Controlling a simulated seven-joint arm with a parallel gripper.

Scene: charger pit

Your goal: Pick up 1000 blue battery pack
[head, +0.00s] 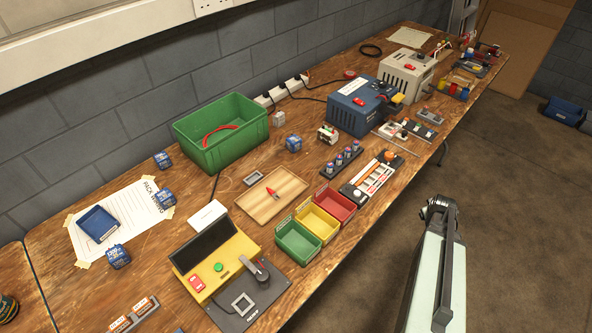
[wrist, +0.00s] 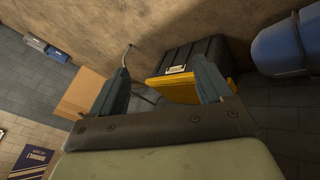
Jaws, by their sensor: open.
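Several small blue battery packs stand on the wooden bench in the head view. One blue pack (head: 118,256) is in front of the paper sheet, with white digits too small to read surely. Another blue pack (head: 166,198) is at the sheet's right edge. A third blue pack (head: 162,160) stands behind it, and one more blue pack (head: 293,143) is right of the green crate. I cannot tell which is marked 1000. My gripper (wrist: 162,66) is open and empty in the wrist view, away from the bench packs; no pack shows there.
A blue tray (head: 98,223) lies on the paper sheet. A green crate (head: 222,163), a yellow control box (head: 213,267) with a lever, small coloured bins (head: 318,222) and a blue charger (head: 352,115) crowd the bench. A black and yellow bin (wrist: 192,90) shows in the wrist view.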

